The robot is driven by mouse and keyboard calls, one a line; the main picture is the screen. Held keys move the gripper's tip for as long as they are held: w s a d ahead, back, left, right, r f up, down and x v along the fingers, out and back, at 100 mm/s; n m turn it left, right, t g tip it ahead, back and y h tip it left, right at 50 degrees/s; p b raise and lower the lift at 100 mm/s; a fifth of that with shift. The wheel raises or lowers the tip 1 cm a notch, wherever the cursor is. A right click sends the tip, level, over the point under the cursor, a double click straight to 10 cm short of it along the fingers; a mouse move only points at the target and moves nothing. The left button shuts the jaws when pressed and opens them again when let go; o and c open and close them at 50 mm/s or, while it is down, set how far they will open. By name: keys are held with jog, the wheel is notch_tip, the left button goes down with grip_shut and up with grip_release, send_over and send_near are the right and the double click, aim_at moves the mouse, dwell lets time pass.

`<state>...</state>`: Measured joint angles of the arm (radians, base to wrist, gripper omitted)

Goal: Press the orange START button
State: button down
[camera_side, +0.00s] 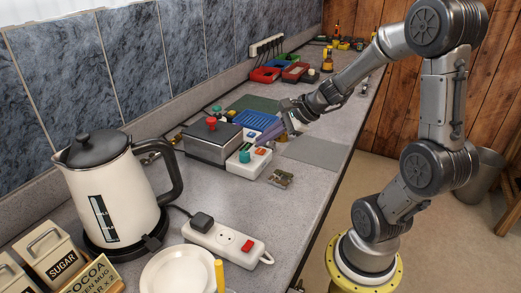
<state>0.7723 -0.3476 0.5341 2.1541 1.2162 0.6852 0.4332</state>
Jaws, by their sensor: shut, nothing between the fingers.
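A small white control box (247,166) stands on the grey counter near the middle of the picture, with a green button (244,156) on its top near the front. I cannot clearly make out an orange button; the part of the box behind the green button is small and partly covered by my gripper.
A grey metal box (212,144) with a red knob stands just left of the control box. A blue tray (256,119) lies behind. A small packet (280,178), a white power strip (224,240), a plate (178,272) and a large kettle (112,190) are nearer. The counter right of the packet is clear.

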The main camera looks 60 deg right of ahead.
aim_at(265, 150)
jog(key=shift+f, duration=0.1)
dwell(0.6)
jog(key=shift+f, duration=0.35)
jog(key=shift+f, duration=0.25)
dwell(0.5)
jog(key=shift+r, duration=0.7)
notch_tip(265, 150, up, 6)
dwell(0.6)
dwell(0.4)
